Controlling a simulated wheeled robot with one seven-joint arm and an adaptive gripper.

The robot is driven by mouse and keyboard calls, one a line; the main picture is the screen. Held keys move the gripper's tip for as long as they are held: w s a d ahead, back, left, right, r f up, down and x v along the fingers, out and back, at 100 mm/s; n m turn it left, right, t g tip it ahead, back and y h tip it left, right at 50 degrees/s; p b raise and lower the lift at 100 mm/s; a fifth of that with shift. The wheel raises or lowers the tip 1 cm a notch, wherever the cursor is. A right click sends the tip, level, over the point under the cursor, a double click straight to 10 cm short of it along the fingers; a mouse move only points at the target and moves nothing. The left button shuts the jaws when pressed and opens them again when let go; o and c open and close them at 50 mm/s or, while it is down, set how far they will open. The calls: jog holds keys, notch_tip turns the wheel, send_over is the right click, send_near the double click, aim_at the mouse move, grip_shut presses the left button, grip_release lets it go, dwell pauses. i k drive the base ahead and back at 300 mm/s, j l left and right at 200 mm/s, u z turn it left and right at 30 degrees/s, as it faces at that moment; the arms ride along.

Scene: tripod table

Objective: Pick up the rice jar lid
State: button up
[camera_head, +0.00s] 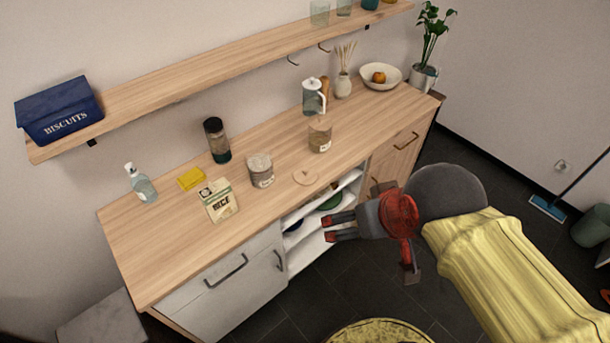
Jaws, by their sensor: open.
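A flat, round, light wooden lid (305,177) lies on the counter near its front edge. A glass jar with a pale label (260,171) stands to its left, and its contents are too small to make out. A second jar with brown contents (320,134) stands behind the lid. A packet marked RICE (219,201) lies left of the first jar. My gripper (327,228) is open and empty, its fingers pointing left. It is in front of the counter by the open shelves, apart from the lid.
The wooden counter (165,255) has free room at its left front. A glass pitcher (314,97) and a bowl (381,77) are at the back right. A wall shelf (190,81) hangs above.

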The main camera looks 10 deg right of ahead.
aim_at(304, 175)
jog(key=i+l+u, duration=0.25)
jog(key=u, duration=0.15)
jog(key=i+l+u, duration=0.4)
